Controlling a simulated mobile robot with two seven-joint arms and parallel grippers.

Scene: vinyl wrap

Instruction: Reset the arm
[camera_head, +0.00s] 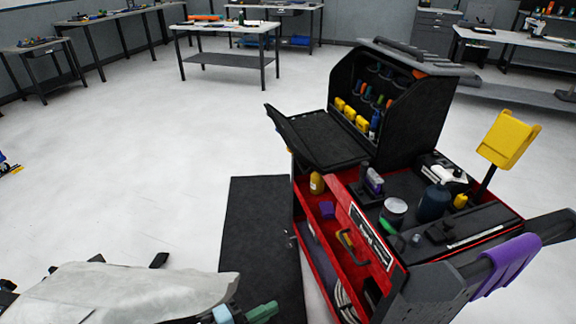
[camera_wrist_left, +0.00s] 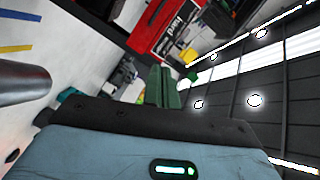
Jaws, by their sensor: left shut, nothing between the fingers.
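My left arm, in a pale wrinkled cover, comes in at the bottom left of the head view. My left gripper (camera_head: 262,312) is at the bottom edge, with green fingers left of the red tool cart (camera_head: 398,272). In the left wrist view the green fingers (camera_wrist_left: 165,88) stand together, shut and empty. The red cart side (camera_wrist_left: 165,25) shows beyond them, apart from the fingers. My right gripper is not in view.
The cart holds bottles, a white-topped can (camera_head: 394,209) and an open red drawer (camera_head: 325,232). A black open case (camera_head: 405,95) stands at its back. A dark panel (camera_head: 258,225) is left of the cart. Workbenches (camera_head: 230,28) line the back; the white floor (camera_head: 130,160) is mostly clear.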

